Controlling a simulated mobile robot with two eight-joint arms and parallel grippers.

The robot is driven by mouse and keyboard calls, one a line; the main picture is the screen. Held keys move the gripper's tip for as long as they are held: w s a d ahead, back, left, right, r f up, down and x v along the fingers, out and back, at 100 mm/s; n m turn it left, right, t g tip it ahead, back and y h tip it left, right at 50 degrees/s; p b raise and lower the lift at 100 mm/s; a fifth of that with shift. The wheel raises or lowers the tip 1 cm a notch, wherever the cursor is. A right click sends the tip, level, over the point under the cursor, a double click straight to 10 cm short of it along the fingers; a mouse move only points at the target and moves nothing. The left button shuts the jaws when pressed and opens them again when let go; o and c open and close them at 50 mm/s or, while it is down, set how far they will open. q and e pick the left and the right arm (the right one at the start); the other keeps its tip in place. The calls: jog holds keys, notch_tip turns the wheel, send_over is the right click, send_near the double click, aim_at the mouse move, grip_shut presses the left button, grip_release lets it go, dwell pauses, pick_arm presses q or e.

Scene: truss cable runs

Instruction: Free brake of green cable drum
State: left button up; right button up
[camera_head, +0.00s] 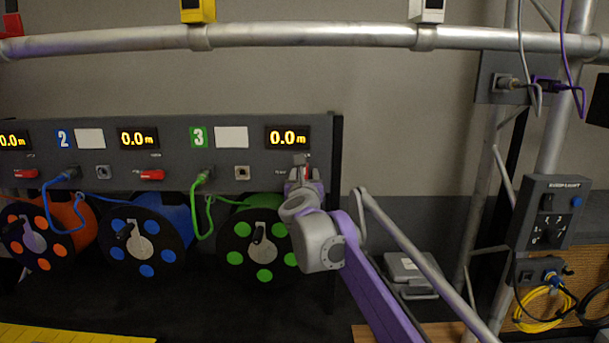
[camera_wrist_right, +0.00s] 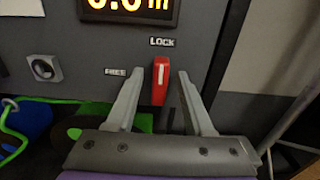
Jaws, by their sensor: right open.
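The green cable drum (camera_head: 262,242) hangs under the panel at section 3, with a dark flange, green spots and a crank handle. Its red brake lever (camera_wrist_right: 160,80) shows in the right wrist view, pointing up and down under the word LOCK, with FREE to its left. My right gripper (camera_wrist_right: 165,78) is open, with one finger on each side of the red lever; I cannot tell whether either finger touches it. In the head view my right gripper (camera_head: 305,172) covers most of the lever. My left gripper is not in view.
The panel (camera_head: 220,135) also carries red levers lying sideways for the other drums, such as the one at section 2 (camera_head: 151,175). Blue (camera_head: 145,240) and orange (camera_head: 45,235) drums hang left. A truss tube (camera_head: 300,35) crosses above. A green cable (camera_head: 203,210) loops beside the drum.

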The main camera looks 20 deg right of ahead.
jog(key=shift+c, duration=0.3)
grip_shut()
jog(key=shift+w+a+f+n+p, duration=0.1)
jog(key=shift+a+f+n, duration=0.05)
jog(key=shift+n, duration=2.85)
jog(key=shift+s+a+f+n+p, duration=0.1)
jog(key=shift+a+f+n, duration=0.1)
jog(key=shift+n, duration=2.8)
jog(key=shift+w+a+f+n+p, duration=0.1)
jog(key=shift+f+n, duration=0.05)
jog(key=shift+n, duration=2.85)
